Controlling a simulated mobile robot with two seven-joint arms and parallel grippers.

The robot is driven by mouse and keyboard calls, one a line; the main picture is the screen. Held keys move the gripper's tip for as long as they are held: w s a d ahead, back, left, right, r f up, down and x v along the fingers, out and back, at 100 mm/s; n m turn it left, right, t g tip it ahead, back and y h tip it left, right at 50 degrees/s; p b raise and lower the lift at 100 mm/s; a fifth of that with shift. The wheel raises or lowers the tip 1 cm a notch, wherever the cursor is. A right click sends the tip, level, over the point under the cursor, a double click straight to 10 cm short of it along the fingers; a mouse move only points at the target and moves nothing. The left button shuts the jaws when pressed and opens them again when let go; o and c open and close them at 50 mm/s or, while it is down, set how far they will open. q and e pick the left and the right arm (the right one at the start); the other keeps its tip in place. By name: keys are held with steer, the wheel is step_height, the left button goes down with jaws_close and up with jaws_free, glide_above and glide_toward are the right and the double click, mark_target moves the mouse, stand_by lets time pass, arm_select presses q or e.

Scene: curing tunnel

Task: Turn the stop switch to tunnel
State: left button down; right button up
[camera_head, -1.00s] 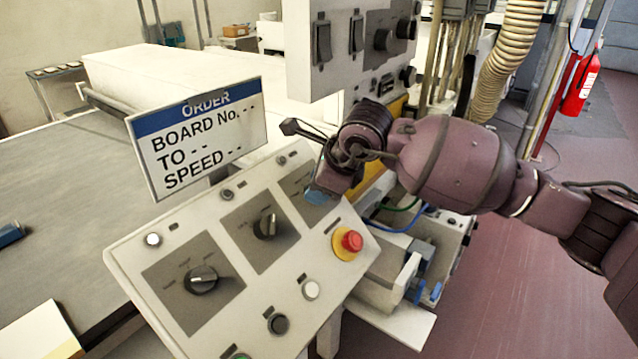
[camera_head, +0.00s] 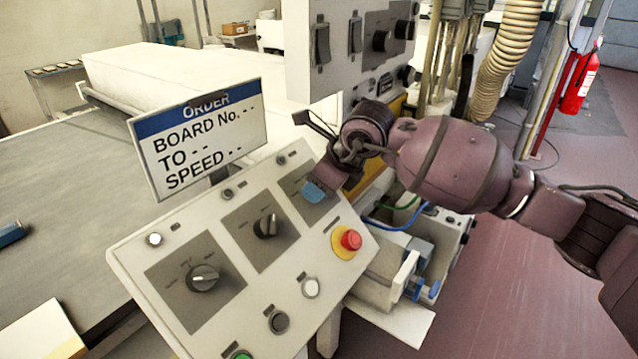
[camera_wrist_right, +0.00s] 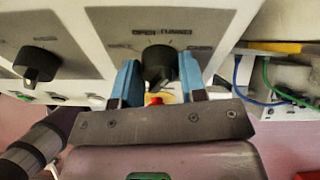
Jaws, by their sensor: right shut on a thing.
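The stop switch is a black rotary knob (camera_wrist_right: 158,57) on a grey plate, with "OPEN" and "TUNNEL" lettering above it in the right wrist view. My right gripper (camera_wrist_right: 158,74) has a blue fingertip on each side of this knob and is shut on it. The exact direction of the knob's pointer is hard to read. In the head view my right gripper (camera_head: 314,192) reaches down to the upper right plate of the sloping panel (camera_head: 190,325) and hides the knob there. My left gripper is out of view.
Two other black knobs, the left one (camera_head: 202,278) and the middle one (camera_head: 267,226), are on the same panel. A red stop button (camera_head: 350,240) on a yellow base sits close below my right gripper. An order sign (camera_head: 198,140) stands behind the panel.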

steer(key=o, duration=0.9)
steer(key=shift+r, duration=0.1)
steer(key=shift+s+d+r, duration=0.1)
steer(key=shift+d+r, duration=0.05)
steer(key=shift+r, duration=0.1)
steer(key=v, duration=0.2)
steer(key=shift+s+d+r, duration=0.1)
steer(key=shift+d+r, duration=0.05)
steer(key=shift+r, duration=0.05)
steer(key=s+d, duration=0.2)
steer(key=d, duration=0.1)
steer(key=s+d, duration=0.2)
steer(key=d, duration=0.1)
steer(key=s+d, duration=0.2)
steer(key=d, duration=0.1)
steer(key=shift+s+d+f, duration=0.15)
steer(key=shift+s+d, duration=0.2)
steer(key=shift+d, duration=0.05)
